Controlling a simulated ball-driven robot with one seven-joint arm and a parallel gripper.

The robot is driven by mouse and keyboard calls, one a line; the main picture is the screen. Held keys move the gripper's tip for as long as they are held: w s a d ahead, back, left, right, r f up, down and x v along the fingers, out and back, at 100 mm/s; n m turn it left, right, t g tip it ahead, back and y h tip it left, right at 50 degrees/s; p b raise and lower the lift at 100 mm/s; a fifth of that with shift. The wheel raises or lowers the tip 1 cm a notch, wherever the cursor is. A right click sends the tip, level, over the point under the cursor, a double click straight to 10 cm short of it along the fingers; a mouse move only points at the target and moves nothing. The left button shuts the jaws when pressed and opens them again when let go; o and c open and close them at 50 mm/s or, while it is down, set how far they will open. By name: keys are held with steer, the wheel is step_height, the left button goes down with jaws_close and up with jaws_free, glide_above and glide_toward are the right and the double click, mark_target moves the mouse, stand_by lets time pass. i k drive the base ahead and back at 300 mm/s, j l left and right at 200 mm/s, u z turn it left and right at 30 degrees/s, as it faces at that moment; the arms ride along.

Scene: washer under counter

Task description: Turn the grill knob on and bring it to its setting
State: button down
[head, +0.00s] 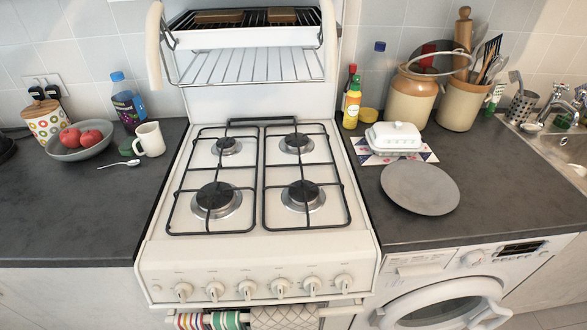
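The white cooker (160,255) stands in the middle of the head view. A row of several white knobs runs along its front panel, from the leftmost knob (183,291) to the rightmost knob (343,283). The labels above the knobs are too small to read, so I cannot tell which is the grill knob or how it is set. The raised grill (249,38) is above the hob, with brown pieces (219,16) on its grid and a wire rack (250,66) below. My gripper is not in view.
Striped and checked towels (283,318) hang on a rail below the knobs. The left counter (65,220) holds a fruit bowl (80,148) and white mug (149,139). The right counter holds a grey plate (420,188), white butter dish (393,137) and jars. A washing machine (440,290) stands below.

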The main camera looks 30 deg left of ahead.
mark_target(247, 289)
steer(key=l+u, duration=0.1)
steer(key=u, duration=0.3)
steer(key=i+l+u, duration=0.1)
steer(key=u, duration=0.3)
steer(key=l+u, duration=0.15)
steer(key=u, duration=0.2)
steer(key=l+u, duration=0.2)
steer(key=l, duration=0.35)
steer(key=l+u, duration=0.25)
steer(key=l, duration=0.25)
steer(key=l+u, duration=0.2)
steer(key=l, duration=0.3)
steer(key=k+l+u, duration=0.25)
steer(key=l, duration=0.7)
steer(key=k+l, duration=0.15)
steer(key=l, duration=0.3)
